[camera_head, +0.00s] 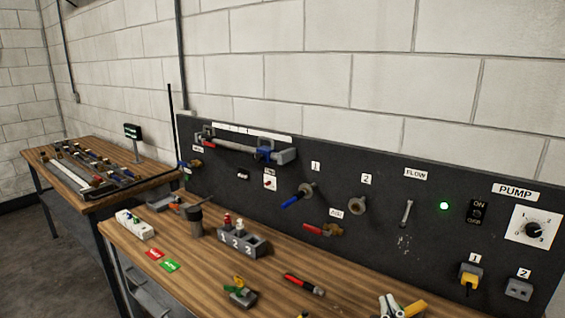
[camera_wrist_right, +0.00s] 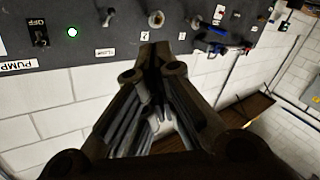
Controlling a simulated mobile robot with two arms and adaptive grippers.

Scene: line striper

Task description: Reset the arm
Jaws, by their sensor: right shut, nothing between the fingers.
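My right gripper (camera_wrist_right: 158,52) shows in the right wrist view, its dark fingers drawn together at the tips with nothing between them. Beyond it, the black panel (camera_wrist_right: 100,30) appears upside down at the top, and the white block wall fills much of the rest. There the black panel (camera_head: 380,240) stands along the back of the wooden workbench (camera_head: 190,270), with knobs, valves and a lit green lamp (camera_head: 444,206).
A block numbered 1, 2, 3 (camera_head: 243,243), a dark cup (camera_head: 196,222), a white power strip (camera_head: 134,224), a red marker (camera_head: 303,284) and a green-yellow fitting (camera_head: 240,292) sit on the bench. A second table (camera_head: 75,160) with several tools stands at left.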

